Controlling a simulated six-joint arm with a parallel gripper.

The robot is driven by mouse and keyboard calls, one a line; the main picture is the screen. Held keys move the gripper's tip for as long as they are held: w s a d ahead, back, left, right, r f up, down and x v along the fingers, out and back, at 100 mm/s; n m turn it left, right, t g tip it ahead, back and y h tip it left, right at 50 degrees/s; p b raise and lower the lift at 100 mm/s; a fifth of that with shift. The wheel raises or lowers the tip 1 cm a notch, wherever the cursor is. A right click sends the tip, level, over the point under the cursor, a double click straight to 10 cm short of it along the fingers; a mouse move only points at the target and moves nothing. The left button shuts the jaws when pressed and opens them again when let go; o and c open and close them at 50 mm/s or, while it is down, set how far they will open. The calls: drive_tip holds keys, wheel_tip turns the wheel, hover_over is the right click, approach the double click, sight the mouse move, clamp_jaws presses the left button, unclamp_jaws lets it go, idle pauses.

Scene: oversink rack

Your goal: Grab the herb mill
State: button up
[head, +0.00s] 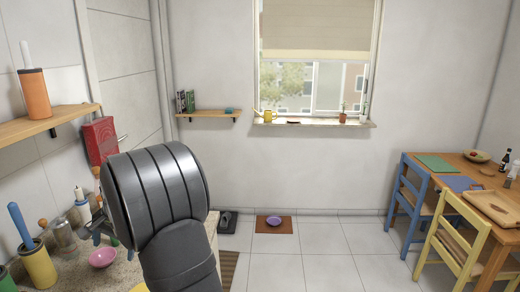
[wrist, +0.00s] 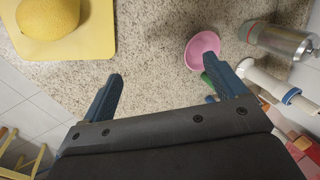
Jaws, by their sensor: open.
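My gripper (wrist: 168,76) is open and empty above the speckled counter (wrist: 150,45), with blue fingers spread wide. I cannot tell for sure which thing is the herb mill. One candidate is a silver cylinder (wrist: 278,40) at the upper right of the wrist view, seen in the head view (head: 63,235) at the left. Another is a white piece with a blue ring (wrist: 272,83), lower right of it; it stands upright in the head view (head: 82,207). Both lie right of the right fingertip. A green thing (wrist: 211,84) is partly hidden by that finger. In the head view my arm hides most of my gripper.
A pink bowl (wrist: 202,50) sits beyond the right fingertip. A yellow board (wrist: 95,20) with a yellow round fruit (wrist: 46,14) lies at upper left. A yellow holder (head: 38,265) with a blue-handled tool stands at the left. Counter between the fingers is bare.

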drive_tip(key=c, duration=0.3)
drive_tip(key=s+a+r+n, duration=0.3)
drive_tip(key=s+r+n, duration=0.3)
drive_tip(key=s+n, duration=0.4)
drive_tip(key=s+a+r+n, duration=0.45)
drive_tip(key=s+n, duration=0.35)
drive_tip(key=s, duration=0.3)
drive_tip(key=shift+y, duration=0.4)
drive_tip(key=x, duration=1)
drive_tip(key=shift+d+f, duration=0.1)
drive_tip(key=shift+d, duration=0.15)
drive_tip(key=x, duration=0.5)
drive_tip(key=shift+w+a+f, duration=0.15)
drive_tip(key=shift+w+f, duration=0.2)
drive_tip(key=shift+w, duration=0.05)
